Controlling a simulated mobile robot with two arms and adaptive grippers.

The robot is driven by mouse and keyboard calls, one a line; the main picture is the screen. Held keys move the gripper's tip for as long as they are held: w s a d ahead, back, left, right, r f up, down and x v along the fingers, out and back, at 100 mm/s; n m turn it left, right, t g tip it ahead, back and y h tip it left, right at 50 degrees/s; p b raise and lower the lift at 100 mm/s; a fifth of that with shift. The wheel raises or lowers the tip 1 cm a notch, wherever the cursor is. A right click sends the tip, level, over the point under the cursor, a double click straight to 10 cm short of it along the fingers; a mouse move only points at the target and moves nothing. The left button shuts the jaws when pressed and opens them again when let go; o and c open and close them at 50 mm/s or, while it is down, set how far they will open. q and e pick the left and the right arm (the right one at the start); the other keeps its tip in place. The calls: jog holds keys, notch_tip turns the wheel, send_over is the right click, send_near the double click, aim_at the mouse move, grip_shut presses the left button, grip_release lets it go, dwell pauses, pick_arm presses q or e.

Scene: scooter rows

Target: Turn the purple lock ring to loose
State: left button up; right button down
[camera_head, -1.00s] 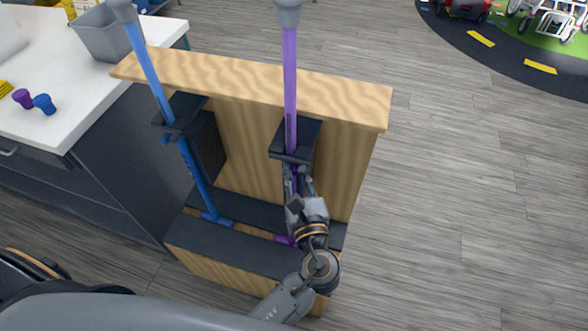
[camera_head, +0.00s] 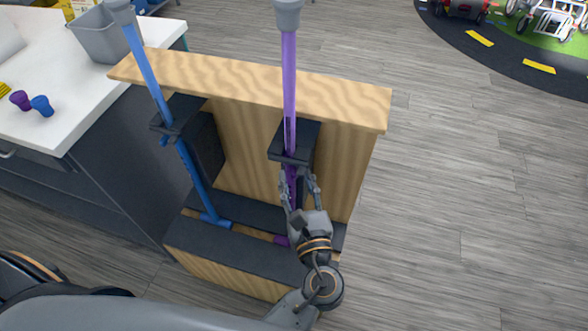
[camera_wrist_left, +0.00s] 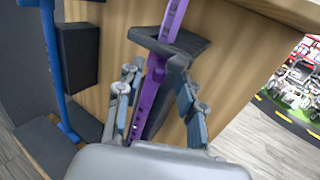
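A purple scooter stem (camera_head: 289,95) with a grey top stands in a dark bracket (camera_head: 294,140) on a wooden rack. It also shows in the left wrist view (camera_wrist_left: 171,20). The purple part just below the bracket (camera_wrist_left: 155,66) looks like the lock ring; its loose or tight setting cannot be told. My left gripper (camera_head: 298,177) is below the bracket. In the left wrist view its fingers (camera_wrist_left: 157,97) are spread on either side of the purple stem, with visible gaps. My right gripper is not in view.
A blue scooter stem (camera_head: 147,70) stands in a second bracket to the left. The rack's wooden top board (camera_head: 240,87) overhangs behind the brackets. A white counter (camera_head: 70,90) with a grey bin (camera_head: 100,35) is at the left. The floor on the right is clear.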

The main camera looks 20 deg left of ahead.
pick_arm(q)
jog(key=v, duration=0.9)
jog(key=shift+a, duration=0.1)
